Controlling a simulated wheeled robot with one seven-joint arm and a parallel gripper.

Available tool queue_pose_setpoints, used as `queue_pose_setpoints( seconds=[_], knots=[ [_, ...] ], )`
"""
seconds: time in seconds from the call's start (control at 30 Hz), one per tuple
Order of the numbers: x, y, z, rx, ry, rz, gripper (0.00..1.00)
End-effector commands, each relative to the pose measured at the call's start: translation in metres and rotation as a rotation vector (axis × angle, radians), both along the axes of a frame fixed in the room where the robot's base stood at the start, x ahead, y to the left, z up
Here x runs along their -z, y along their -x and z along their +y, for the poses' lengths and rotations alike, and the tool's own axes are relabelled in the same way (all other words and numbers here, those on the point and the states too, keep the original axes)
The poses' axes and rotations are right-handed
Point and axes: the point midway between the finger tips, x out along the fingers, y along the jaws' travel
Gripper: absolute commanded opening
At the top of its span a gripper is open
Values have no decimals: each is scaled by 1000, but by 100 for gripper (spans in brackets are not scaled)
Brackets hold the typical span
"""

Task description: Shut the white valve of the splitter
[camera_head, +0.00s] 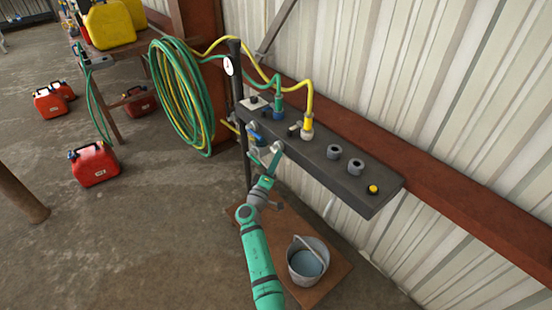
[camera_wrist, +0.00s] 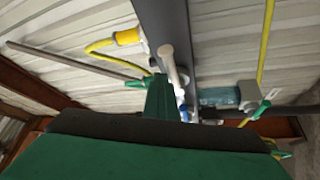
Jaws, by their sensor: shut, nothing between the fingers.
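The splitter is a dark grey bar (camera_head: 330,155) on the wall, with hose connectors and small valve levers. A pale lever end (camera_head: 278,147), likely the white valve's, shows just beyond my gripper (camera_head: 268,162). In the wrist view a white rod-like handle (camera_wrist: 172,65) stands out from the bar close by my green finger (camera_wrist: 160,97). My gripper is shut and empty. I cannot tell if it touches the handle. A blue lever (camera_head: 254,132) is just left of it. The white valve's body is mostly hidden.
A yellow connector (camera_head: 307,130) and a green one (camera_head: 279,108) carry hoses into the bar. Coiled hose (camera_head: 180,95) hangs to the left. A bucket (camera_head: 308,262) stands on a brown board below.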

Motion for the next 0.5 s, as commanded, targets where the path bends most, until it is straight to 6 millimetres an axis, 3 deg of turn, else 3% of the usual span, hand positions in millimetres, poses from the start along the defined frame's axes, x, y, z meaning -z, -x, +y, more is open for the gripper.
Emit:
queue_pose_setpoints(
  seconds=[0.03,0.5],
  knots=[
    [13,3,-4,7,-7,16,0],
    [19,4,-5,9,-12,23,0]
  ],
)
